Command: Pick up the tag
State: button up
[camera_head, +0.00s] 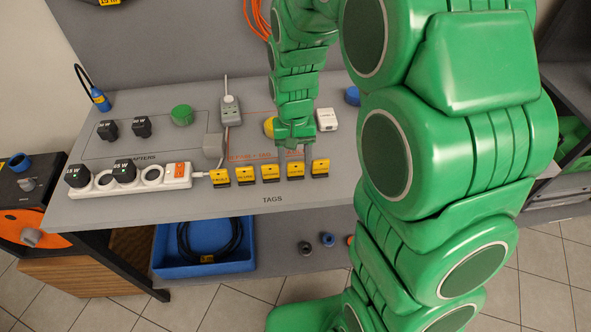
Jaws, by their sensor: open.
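A row of several small yellow tags (271,173) with black bases stands along the front of the grey bench, above the printed word "TAGS". The tag at the right end (320,168) and the one beside it (296,172) are closest to my gripper. My gripper (294,154) points down just above and behind the right part of the row. It is open, and no tag shows in it. The fingertips are small and partly hidden by my arm, so I cannot tell if they touch a tag. Which tag is meant cannot be told.
A white power strip (152,178) with black adapters lies left of the tags. A grey plug (213,147), a white box (326,119) and a yellow round cap (269,126) stand behind the row. A blue bin (165,262) sits below. The bench's front strip is clear.

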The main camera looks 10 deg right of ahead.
aim_at(296, 163)
jog(key=shift+s+d+f, duration=0.1)
jog(key=shift+s+f, duration=0.05)
jog(key=shift+f, duration=1.2)
jog(key=shift+s+f, duration=0.1)
jog(key=shift+f, duration=1.2)
jog(key=c, duration=0.7)
